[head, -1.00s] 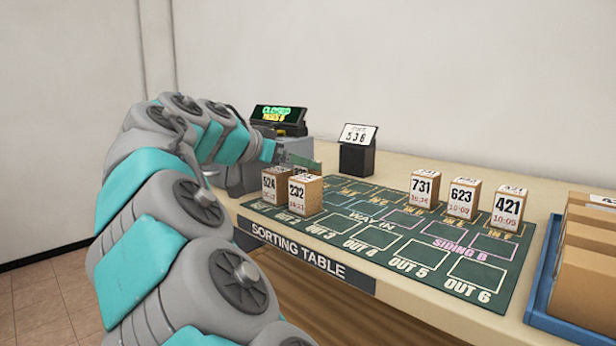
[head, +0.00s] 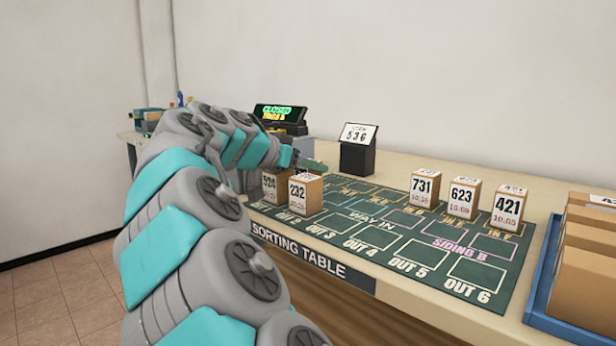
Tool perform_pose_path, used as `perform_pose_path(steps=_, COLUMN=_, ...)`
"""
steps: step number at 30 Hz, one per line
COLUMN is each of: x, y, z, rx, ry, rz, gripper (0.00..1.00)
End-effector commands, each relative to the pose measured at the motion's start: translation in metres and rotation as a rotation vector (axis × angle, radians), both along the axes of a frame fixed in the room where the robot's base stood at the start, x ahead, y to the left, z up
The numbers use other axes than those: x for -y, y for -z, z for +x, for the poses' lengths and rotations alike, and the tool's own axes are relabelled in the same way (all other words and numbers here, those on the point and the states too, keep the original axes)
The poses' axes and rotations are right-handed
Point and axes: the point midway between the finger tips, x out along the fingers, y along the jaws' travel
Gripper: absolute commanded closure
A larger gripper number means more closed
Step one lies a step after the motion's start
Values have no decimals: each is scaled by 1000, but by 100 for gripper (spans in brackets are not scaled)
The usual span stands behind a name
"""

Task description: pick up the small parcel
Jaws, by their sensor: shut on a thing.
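Small brown parcels with white number labels stand on the green sorting mat (head: 385,262). Parcel 232 (head: 304,196) stands upright at the mat's left end, with parcel 524 (head: 275,187) just left of it and partly hidden by my arm. My gripper (head: 312,166) reaches in from the left, at the top rear edge of parcel 232. It is shut on a parcel, which looks to be 232, though the contact is mostly hidden. Parcels 731 (head: 424,188), 623 (head: 463,199) and 421 (head: 507,208) stand apart on the right.
A black stand with a card reading 536 (head: 358,150) is behind the mat. A dark display with green text (head: 280,117) stands behind my arm. A blue tray (head: 540,300) with larger boxes is at the right edge. The mat's middle is clear.

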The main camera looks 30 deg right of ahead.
Motion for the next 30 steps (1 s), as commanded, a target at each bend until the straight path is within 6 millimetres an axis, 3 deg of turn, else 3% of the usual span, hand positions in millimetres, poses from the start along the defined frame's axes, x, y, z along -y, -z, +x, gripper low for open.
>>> perform_pose_path(steps=1, x=0, y=0, z=0, rx=0, ry=0, rz=0, gripper=67)
perform_pose_path(steps=10, x=0, y=0, z=0, rx=0, ry=0, rz=1, gripper=100)
perform_pose_path(steps=23, x=-1, y=-5, z=1, rx=1, ry=-2, rz=-1, gripper=100)
perform_pose_path(steps=30, x=0, y=-31, z=2, rx=2, ry=-3, rz=2, gripper=100)
